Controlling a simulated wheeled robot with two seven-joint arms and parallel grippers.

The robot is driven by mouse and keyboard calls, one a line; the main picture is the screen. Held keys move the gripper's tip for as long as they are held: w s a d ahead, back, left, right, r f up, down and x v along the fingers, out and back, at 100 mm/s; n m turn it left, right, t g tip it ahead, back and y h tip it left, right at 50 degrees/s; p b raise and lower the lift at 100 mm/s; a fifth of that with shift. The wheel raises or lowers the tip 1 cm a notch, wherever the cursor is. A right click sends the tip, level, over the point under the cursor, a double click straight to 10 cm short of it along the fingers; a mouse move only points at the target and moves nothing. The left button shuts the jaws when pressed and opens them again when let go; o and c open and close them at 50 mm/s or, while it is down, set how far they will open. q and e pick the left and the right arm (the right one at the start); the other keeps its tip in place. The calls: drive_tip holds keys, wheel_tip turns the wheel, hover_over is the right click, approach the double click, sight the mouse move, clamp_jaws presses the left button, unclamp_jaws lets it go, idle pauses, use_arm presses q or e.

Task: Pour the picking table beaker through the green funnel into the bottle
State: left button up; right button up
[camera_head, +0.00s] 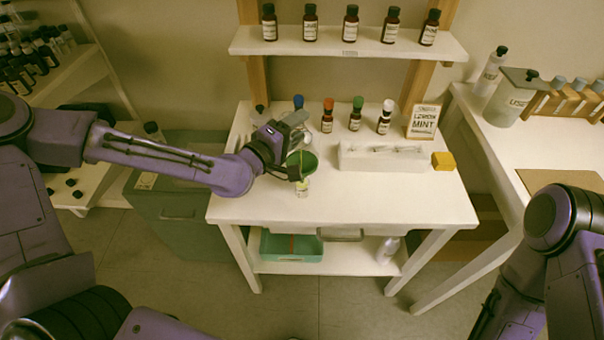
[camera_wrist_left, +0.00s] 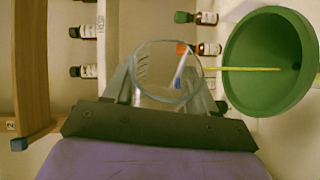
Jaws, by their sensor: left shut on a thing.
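My left gripper (camera_head: 284,133) is shut on a clear glass beaker, held tilted above the table. The beaker (camera_wrist_left: 160,85) shows between the fingers in the left wrist view. A thin yellow stream runs from its rim into the green funnel (camera_wrist_left: 262,88). In the head view the funnel (camera_head: 306,160) is below and beside the gripper, partly covered by it. A small pale bottle (camera_head: 302,188) stands under the funnel on the white table (camera_head: 400,195). The beaker is hard to make out in the head view. My right gripper is out of view.
Bottles with orange (camera_head: 327,118), green (camera_head: 356,114) and white (camera_head: 385,117) caps stand at the back. A white rack (camera_head: 385,160), yellow block (camera_head: 443,161) and lemon mint sign (camera_head: 423,121) are to the right. A shelf (camera_head: 350,43) of bottles hangs above.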

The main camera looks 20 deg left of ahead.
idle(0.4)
use_arm(q)
drive_tip(key=shift+w+a+r+n+g+p, duration=0.2)
drive_tip(key=shift+r+n+g+p, duration=0.3)
drive_tip(key=shift+p, duration=0.6)
drive_tip(key=shift+f+n+p, duration=0.15)
drive_tip(key=shift+n+p, duration=0.2)
drive_tip(key=shift+n, duration=0.25)
drive_tip(key=shift+f, duration=0.1)
